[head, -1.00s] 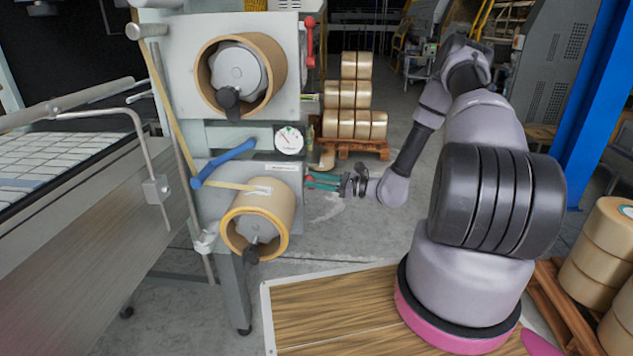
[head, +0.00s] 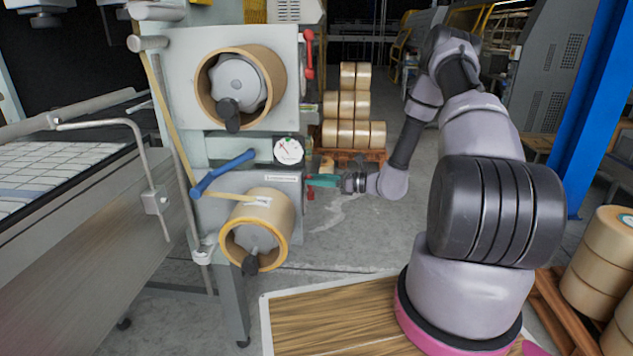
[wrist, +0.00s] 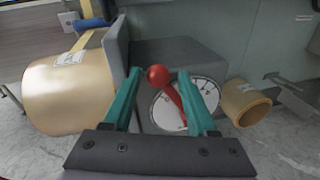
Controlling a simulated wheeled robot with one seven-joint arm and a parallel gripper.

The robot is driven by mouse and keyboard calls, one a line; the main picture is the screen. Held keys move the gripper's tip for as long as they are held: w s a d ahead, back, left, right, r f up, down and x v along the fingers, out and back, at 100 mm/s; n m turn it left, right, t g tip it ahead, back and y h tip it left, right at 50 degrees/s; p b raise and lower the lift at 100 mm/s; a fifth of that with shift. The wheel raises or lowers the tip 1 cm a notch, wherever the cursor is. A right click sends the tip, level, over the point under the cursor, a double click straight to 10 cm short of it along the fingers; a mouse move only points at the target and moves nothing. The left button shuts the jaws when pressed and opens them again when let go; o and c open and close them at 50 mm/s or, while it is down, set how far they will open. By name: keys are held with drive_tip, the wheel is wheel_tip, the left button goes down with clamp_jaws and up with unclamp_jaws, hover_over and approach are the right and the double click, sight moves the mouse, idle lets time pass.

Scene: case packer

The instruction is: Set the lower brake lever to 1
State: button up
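The lower brake lever is a red stem with a red ball knob (wrist: 157,75), in front of a white round dial (wrist: 170,110) in the wrist view. In the head view a bit of its red (head: 310,192) shows at the right side of the lower unit. My gripper (wrist: 158,78) is open, with its teal fingers on either side of the knob. I cannot tell whether either finger touches it. In the head view my gripper (head: 322,180) is at the right side of the lower unit, and its fingers overlap. The dial's numbers are too small to read.
The lower tape roll (head: 280,212) and upper tape roll (head: 270,75) sit on the machine's front. A red upper lever (head: 309,55) and a gauge (head: 288,151) are above. Stacked rolls (head: 350,105) stand on a pallet behind.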

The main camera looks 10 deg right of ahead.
idle(0.3)
drive_tip(key=v, duration=1)
drive_tip(key=shift+s+d, duration=0.15)
drive_tip(key=shift+d, duration=0.15)
drive_tip(key=s+a+r+n+g+h, duration=0.3)
drive_tip(key=s+a+r+n+g, duration=0.15)
drive_tip(key=r+n, duration=0.4)
drive_tip(key=s+a+r+n+g+h, duration=0.25)
drive_tip(key=s+r+n, duration=0.3)
drive_tip(key=r, duration=0.65)
drive_tip(key=s+d+r+n+t+h, duration=0.2)
drive_tip(key=s+r+n+t+h, duration=0.3)
drive_tip(key=s+r, duration=1.1)
drive_tip(key=shift+s+n+t+h, duration=0.25)
drive_tip(key=shift+n+t+h, duration=0.15)
drive_tip(key=shift+n+h, duration=0.8)
